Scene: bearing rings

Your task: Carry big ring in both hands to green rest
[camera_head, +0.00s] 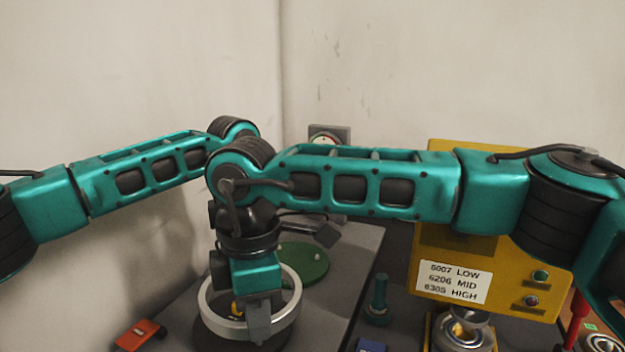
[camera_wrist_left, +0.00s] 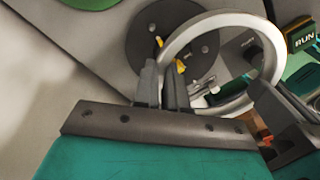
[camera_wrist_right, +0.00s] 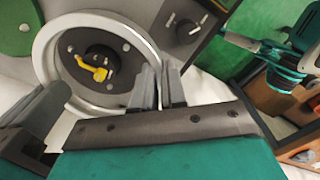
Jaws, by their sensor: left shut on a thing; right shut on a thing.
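The big ring (camera_head: 213,327) is a pale metal hoop near the bottom of the head view. It also shows in the left wrist view (camera_wrist_left: 233,19) and the right wrist view (camera_wrist_right: 42,47). My right gripper (camera_head: 258,322) is shut on its near side; its fingers close on the rim in the right wrist view (camera_wrist_right: 160,85). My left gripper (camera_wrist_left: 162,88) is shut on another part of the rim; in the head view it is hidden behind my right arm. The green rest (camera_head: 305,264) is a flat green disc behind and right of the ring, apart from it.
A dark round stand (camera_wrist_right: 121,84) with a yellow part (camera_wrist_right: 92,68) lies under the ring; the gap is hard to judge. Right of it stand a teal bolt-like post (camera_head: 378,298) and a yellow machine (camera_head: 400,262). An orange-red box (camera_head: 139,335) is at left.

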